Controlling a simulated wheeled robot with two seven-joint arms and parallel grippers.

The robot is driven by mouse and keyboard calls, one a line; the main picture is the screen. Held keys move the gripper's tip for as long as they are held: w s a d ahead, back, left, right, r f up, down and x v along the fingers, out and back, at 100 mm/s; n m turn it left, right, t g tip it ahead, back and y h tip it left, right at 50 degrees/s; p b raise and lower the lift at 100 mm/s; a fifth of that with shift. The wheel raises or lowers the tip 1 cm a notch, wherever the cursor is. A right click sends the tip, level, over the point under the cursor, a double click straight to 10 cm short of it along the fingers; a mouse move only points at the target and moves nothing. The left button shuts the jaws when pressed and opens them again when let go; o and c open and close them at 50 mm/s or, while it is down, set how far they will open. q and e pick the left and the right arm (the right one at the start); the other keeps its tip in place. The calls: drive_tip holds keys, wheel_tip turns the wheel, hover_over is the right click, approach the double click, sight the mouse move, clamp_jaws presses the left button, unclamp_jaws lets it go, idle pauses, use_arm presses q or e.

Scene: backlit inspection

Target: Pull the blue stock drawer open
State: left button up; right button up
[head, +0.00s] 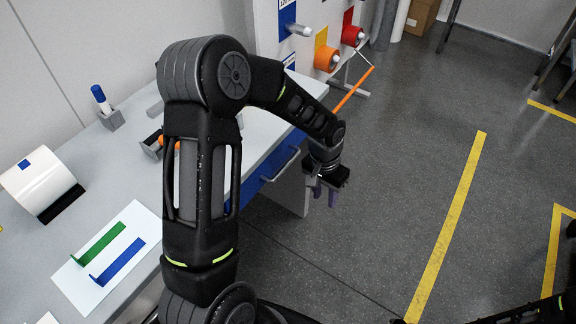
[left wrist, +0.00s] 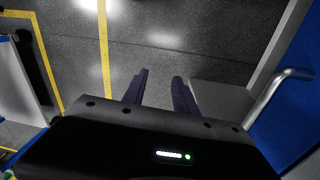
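The blue stock drawer (head: 284,153) is set under the edge of the grey workbench, and its front looks flush with the bench. Its grey bar handle (head: 280,166) shows past my left arm, which hides part of the front. In the left wrist view the blue front (left wrist: 290,115) and the handle (left wrist: 272,92) are at the right. My left gripper (head: 325,192) hangs over the floor just right of the handle, apart from it. In the left wrist view its two fingers (left wrist: 160,80) are spread with nothing between them. My right gripper is not seen.
On the workbench (head: 108,169) are a white sheet with a green and a blue strip (head: 120,262), a white roll (head: 40,185) and a blue-capped holder (head: 102,101).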

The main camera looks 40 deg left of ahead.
sight(287, 164)
use_arm(q)
drive_tip(key=w+a+r+n+y, duration=0.1)
drive_tip(key=a+r+y, duration=0.2)
drive_tip(key=a+r, duration=0.8)
drive_tip(key=shift+w+a+r+b, duration=0.2)
drive_tip(key=shift+w+a+b, duration=0.1)
drive_tip(key=shift+a+b, duration=0.15)
drive_tip(key=shift+d+f, duration=0.1)
drive_tip(key=f, duration=0.2)
drive_tip(key=a+f, duration=0.1)
drive_tip(key=f, duration=0.4)
drive_tip(key=shift+a+f, duration=0.25)
drive_tip(key=shift+f, duration=0.1)
drive_tip(key=shift+c, duration=0.4)
clamp_jaws()
